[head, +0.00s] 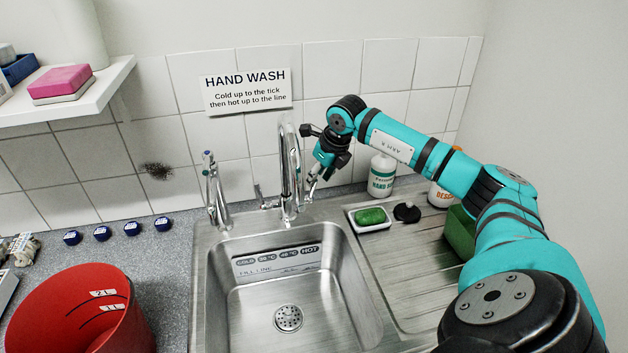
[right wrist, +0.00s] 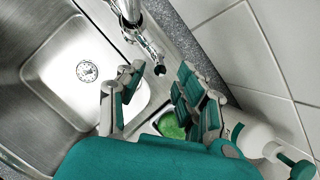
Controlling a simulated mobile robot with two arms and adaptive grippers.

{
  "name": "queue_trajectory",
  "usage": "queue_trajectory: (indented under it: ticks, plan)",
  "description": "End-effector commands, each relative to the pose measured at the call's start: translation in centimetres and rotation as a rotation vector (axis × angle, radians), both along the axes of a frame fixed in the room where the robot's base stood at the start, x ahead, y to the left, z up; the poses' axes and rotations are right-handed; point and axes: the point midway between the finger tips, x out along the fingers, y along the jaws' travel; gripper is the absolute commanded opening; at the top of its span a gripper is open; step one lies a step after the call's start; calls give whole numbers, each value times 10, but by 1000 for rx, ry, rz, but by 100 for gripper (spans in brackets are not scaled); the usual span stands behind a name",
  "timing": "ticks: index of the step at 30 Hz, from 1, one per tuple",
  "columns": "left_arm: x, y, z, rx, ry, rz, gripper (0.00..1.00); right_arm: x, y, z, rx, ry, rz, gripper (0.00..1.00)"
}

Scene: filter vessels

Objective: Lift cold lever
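A chrome mixer tap (head: 288,175) stands behind the sink. A small lever (head: 266,198) shows on its left side. My right gripper (head: 312,181) is just right of the tap, its fingers pointing down toward the tap's base. In the right wrist view my right gripper (right wrist: 155,88) has its fingers spread apart. A chrome lever with a dark round end (right wrist: 150,52) lies beyond and between the fingertips; I cannot tell whether they touch it. No hot or cold mark is readable on either lever. My left gripper is not in view.
A second tap (head: 213,190) with a blue mark stands left. The steel sink (head: 205,300) is empty. A soap dish with green soap (head: 370,216), a black plug (head: 406,212) and a hand-wash bottle (head: 382,177) are right. A red bucket (head: 50,318) stands front left.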

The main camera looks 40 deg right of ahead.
Motion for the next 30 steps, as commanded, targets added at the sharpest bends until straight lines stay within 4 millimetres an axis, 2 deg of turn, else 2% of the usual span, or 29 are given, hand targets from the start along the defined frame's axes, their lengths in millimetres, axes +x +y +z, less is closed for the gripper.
queue_trajectory:
  ticks: [3, 9, 19, 20, 27, 30]
  plan:
    - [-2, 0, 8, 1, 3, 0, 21, 8, 1, -18, 2, 2, 0, 35]
    - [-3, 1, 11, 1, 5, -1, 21, 16, 0, -37, 1, 1, -1, 35]
    - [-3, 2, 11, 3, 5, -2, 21, 17, 0, -42, -1, -1, 1, 35]
    - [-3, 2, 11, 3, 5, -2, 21, 17, 0, -42, -1, -1, 1, 34]
    - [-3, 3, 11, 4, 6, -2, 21, 17, 0, -41, -1, -1, 0, 3]
    - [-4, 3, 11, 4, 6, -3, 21, 17, 0, -41, -1, -1, 0, 0]
